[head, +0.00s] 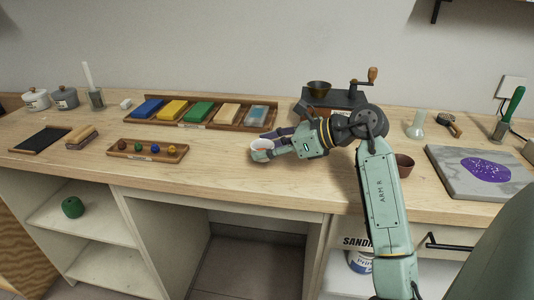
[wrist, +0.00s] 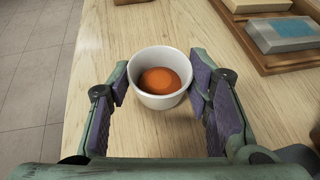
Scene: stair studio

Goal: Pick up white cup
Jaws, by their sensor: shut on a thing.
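The white cup (wrist: 158,101) stands upright between the two purple-padded fingers of my gripper (wrist: 162,98) in the wrist view. An orange round thing (wrist: 160,80) lies inside the cup. In the head view the cup (head: 262,145) is at the end of my arm, near the front edge of the table. My gripper (head: 268,148) is shut on the cup, with a finger on each side of it. Whether the cup's base touches the table is hard to tell.
A wooden tray of coloured blocks (head: 203,124) lies behind my gripper. A small tray with several balls (head: 113,152) is to the left. A brown cup (head: 404,163) and a grey slab (head: 440,172) are to the right.

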